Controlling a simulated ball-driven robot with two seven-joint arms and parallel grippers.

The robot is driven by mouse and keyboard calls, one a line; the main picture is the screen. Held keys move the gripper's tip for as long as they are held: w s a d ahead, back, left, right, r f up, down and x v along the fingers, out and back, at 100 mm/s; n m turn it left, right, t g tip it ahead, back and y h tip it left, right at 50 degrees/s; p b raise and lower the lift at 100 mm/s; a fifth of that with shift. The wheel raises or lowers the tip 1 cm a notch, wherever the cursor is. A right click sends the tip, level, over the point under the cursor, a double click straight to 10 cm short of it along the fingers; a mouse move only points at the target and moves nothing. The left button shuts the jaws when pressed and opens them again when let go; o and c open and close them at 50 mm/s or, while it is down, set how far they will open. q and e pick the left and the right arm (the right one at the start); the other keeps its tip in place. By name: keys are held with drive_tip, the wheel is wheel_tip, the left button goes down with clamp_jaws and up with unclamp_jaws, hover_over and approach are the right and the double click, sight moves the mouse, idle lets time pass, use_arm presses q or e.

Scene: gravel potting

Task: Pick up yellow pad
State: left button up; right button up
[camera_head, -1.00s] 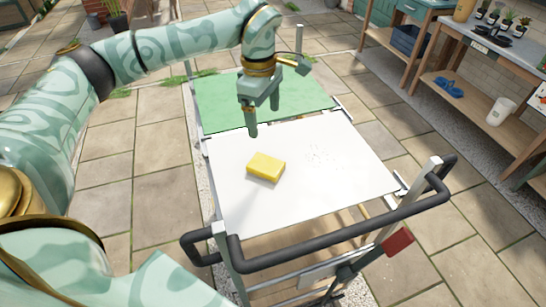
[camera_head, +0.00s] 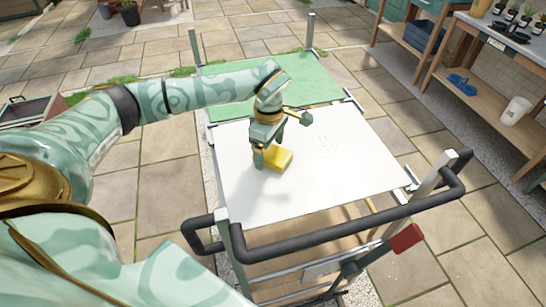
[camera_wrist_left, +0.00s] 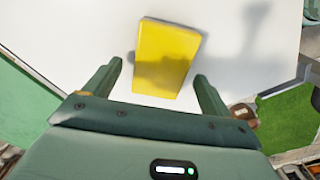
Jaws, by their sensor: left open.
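The yellow pad (camera_head: 281,160) lies flat on the white top of the cart (camera_head: 330,185). In the left wrist view the pad (camera_wrist_left: 166,55) lies ahead of and partly between the two fingertips. My left gripper (camera_head: 265,160) is low over the white top, with its fingers beside the pad and hiding part of it. In the left wrist view the left gripper (camera_wrist_left: 157,72) is open, with a finger on either side of the pad's near end and gaps showing. My right gripper is not in view.
A green mat (camera_head: 310,75) covers the far part of the cart. A dark handle rail (camera_head: 350,220) runs along the near side. A workbench (camera_head: 480,70) stands at the right.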

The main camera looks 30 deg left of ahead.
sight(270, 153)
use_arm(q)
drive_tip(key=shift+f, duration=0.45)
drive_tip(key=c, duration=1.2)
drive_tip(key=shift+r, duration=0.5)
drive_tip(key=r, duration=0.3)
drive_tip(key=shift+s+d+r+p, duration=0.1)
drive_tip(key=shift+d+r+p, duration=0.1)
drive_tip(key=shift+p, duration=0.2)
drive_tip(key=s+d+r, duration=0.1)
drive_tip(key=r, duration=0.2)
drive_tip(key=s+d+r+p, duration=0.1)
drive_tip(key=shift+s+d+r, duration=0.15)
drive_tip(key=shift+s+d, duration=0.15)
drive_tip(key=shift+s, duration=0.05)
drive_tip(key=s+d+r, duration=0.1)
drive_tip(key=s+d, duration=0.1)
drive_tip(key=s+d+r, duration=0.3)
drive_tip(key=s+d, duration=0.1)
drive_tip(key=s, duration=0.1)
drive_tip(key=shift+s+d+r, duration=0.1)
drive_tip(key=shift+d+r, duration=0.15)
drive_tip(key=shift+d, duration=0.1)
